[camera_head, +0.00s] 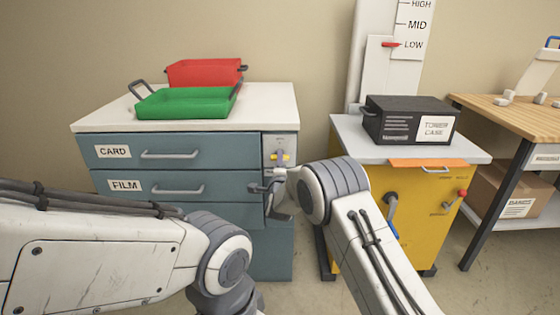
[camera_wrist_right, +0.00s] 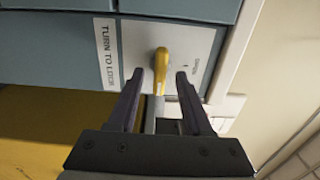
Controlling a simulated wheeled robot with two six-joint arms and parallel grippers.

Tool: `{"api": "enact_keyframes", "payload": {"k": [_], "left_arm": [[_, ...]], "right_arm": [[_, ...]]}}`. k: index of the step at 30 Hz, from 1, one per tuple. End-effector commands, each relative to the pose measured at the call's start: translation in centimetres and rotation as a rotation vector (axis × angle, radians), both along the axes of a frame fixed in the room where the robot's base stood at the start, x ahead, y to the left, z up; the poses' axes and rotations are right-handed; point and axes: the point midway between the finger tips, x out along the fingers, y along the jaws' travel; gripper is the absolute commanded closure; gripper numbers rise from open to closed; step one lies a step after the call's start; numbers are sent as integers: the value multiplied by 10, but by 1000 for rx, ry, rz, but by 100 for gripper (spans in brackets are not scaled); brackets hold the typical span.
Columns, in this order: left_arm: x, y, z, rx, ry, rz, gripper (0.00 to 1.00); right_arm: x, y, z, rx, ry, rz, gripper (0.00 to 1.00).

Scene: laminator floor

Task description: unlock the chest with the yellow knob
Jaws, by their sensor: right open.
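The blue-grey chest (camera_head: 175,186) stands at the left with drawers labelled CARD and FILM, both closed. The yellow knob (camera_head: 280,156) is on a light lock panel (camera_head: 281,145) at its upper right. In the right wrist view the knob (camera_wrist_right: 161,62) sticks out of the panel (camera_wrist_right: 190,45), beside lettering that reads TURN TO LOCK. My right gripper (camera_head: 267,187) is just below the knob in the head view. In the wrist view its open fingers (camera_wrist_right: 160,76) stand either side of the knob's near end, with gaps on both sides. My left gripper is out of view.
A green tray (camera_head: 186,103) and a red tray (camera_head: 205,72) sit on the chest's white top (camera_head: 258,105). A yellow cabinet (camera_head: 418,215) with a black case (camera_head: 410,119) on top stands close right. A wooden bench (camera_head: 520,115) is farther right.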

Motion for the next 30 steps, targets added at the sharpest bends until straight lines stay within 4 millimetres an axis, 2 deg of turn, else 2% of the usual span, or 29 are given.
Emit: {"api": "enact_keyframes", "payload": {"k": [3,9,20,21,24,30], "left_arm": [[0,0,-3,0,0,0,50],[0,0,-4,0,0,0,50],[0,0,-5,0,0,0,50],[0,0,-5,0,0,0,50],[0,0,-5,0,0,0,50],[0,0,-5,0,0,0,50]], "right_arm": [[15,0,-1,1,-2,0,50],[29,0,0,0,0,0,50],[32,0,0,-1,1,1,50],[32,0,0,-1,1,1,65],[32,0,0,-1,1,1,100],[32,0,0,-7,1,1,100]]}}
